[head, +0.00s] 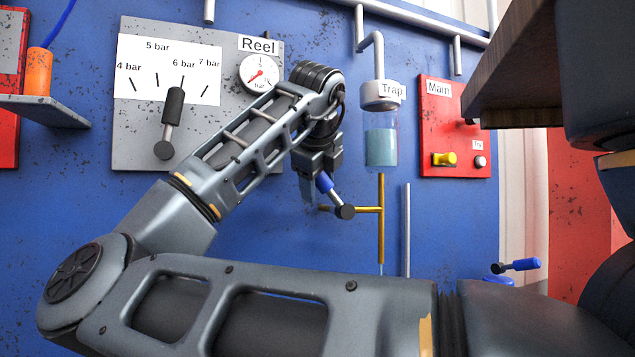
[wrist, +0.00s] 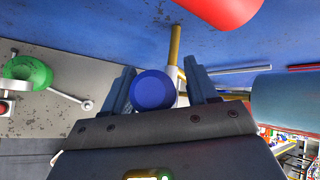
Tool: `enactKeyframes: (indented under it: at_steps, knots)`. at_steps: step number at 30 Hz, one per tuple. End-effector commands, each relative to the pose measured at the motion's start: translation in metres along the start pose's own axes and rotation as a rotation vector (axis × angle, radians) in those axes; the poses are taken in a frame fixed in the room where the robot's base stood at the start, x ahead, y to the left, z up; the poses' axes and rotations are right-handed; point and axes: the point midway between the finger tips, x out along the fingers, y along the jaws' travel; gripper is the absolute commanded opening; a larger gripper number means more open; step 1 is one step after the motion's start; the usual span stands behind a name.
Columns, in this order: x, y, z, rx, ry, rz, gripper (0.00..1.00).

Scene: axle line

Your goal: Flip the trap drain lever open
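The trap (head: 381,95) is a clear bowl with bluish liquid under a white cap, on the blue wall in the head view. A brass pipe (head: 381,235) runs down below it, with a side branch to the left. The drain lever (head: 325,183) has a blue grip and a dark pivot end on that branch, and tilts up to the left. My gripper (head: 314,190) is at the lever's grip. In the wrist view, the round blue end of the lever (wrist: 152,90) lies between my two open fingers (wrist: 160,88), nearer the left one. Whether it touches them is unclear.
A grey Reel panel (head: 140,135) with a black-handled lever is at left. A red Main panel (head: 455,100) with a yellow knob is right of the trap. A brown shelf (head: 515,75) juts in at upper right. Another blue-handled lever (head: 520,265) is lower right.

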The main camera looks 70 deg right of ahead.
Motion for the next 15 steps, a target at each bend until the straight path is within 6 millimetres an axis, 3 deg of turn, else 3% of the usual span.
enactKeyframes:
  at_steps: [8,15]
  knots:
    - [-0.002,0.0,0.0,-0.002,0.0,-0.001,0.58]
    - [-0.034,0.0,0.0,0.0,-0.003,-0.002,0.58]
